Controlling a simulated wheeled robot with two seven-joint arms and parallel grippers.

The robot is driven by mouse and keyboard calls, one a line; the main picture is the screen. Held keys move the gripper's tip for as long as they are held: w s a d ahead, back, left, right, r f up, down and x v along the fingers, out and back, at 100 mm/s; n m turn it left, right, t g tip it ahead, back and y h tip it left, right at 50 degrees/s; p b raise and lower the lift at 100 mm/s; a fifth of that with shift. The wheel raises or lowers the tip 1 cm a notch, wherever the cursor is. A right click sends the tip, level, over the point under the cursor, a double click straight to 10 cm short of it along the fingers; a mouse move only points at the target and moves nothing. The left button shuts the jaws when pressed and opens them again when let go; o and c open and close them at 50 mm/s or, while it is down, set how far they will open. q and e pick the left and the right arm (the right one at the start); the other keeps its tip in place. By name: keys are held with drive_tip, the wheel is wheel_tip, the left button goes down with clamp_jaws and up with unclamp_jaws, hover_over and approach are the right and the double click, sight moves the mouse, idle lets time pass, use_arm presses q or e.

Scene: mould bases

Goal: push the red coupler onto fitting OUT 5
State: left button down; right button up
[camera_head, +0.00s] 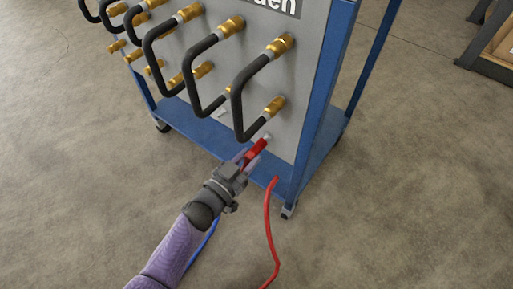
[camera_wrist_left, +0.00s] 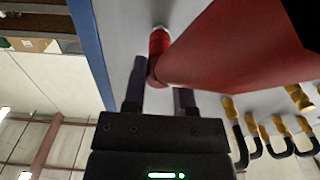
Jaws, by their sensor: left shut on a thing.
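The red coupler (camera_head: 257,148) is held in my left gripper (camera_head: 245,158), low on the grey panel's front. It points up and right at a small pale fitting (camera_head: 267,137) below the lowest right brass fitting. In the left wrist view, the coupler (camera_wrist_left: 158,45) stands between the two dark fingers of my left gripper (camera_wrist_left: 158,92), its far end at a pale ring (camera_wrist_left: 160,29) on the panel. The coupler's end looks in line with the fitting and touching or very close; I cannot tell how far on it is. No number is readable. My right gripper is not in view.
Black looped hoses (camera_head: 237,105) on brass fittings (camera_head: 279,46) stick out above and left of the coupler. A red hose (camera_head: 268,220) hangs to the right and crosses close to the wrist camera. A blue cart frame (camera_head: 318,110) edges the panel.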

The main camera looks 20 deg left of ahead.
use_arm(q)
drive_tip(key=shift+p+v, duration=0.55)
drive_tip(key=shift+v, duration=1.15)
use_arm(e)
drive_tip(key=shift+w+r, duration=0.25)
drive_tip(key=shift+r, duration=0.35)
use_arm(q)
drive_tip(key=p+v, duration=0.2)
drive_tip(key=v, duration=0.4)
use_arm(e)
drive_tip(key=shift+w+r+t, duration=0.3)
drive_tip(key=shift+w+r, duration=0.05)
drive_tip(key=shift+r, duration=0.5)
use_arm(q)
drive_tip(key=shift+r, duration=0.1)
